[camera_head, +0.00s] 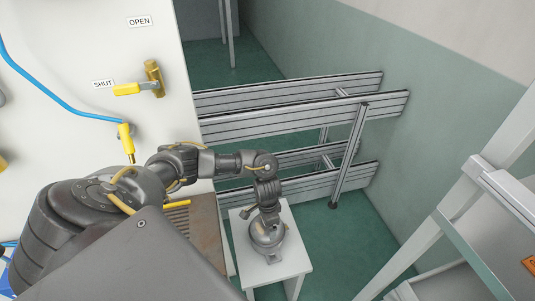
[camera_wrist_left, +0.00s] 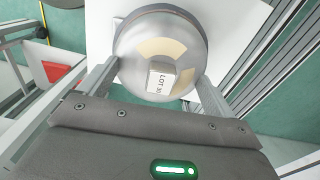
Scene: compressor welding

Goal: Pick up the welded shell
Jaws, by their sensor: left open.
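The welded shell (camera_head: 268,240) is a round grey metal piece on a small white stand (camera_head: 292,262) in the head view. In the left wrist view the shell (camera_wrist_left: 152,30) shows as a silvery dome with tan patches and a white "LOT" label. My left gripper (camera_head: 267,214) is over the shell, pointing down. In the left wrist view its two open fingers (camera_wrist_left: 156,76) lie on either side of the shell's near part. I cannot tell whether they touch it. The arm hides part of the shell in the head view. My right gripper is not in view.
A white panel (camera_head: 80,60) with a yellow valve handle (camera_head: 127,89) and a blue hose (camera_head: 62,108) stands at left. Aluminium rails (camera_head: 300,118) run behind the stand. A white frame (camera_head: 480,190) is at right. Green floor (camera_head: 335,245) lies between.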

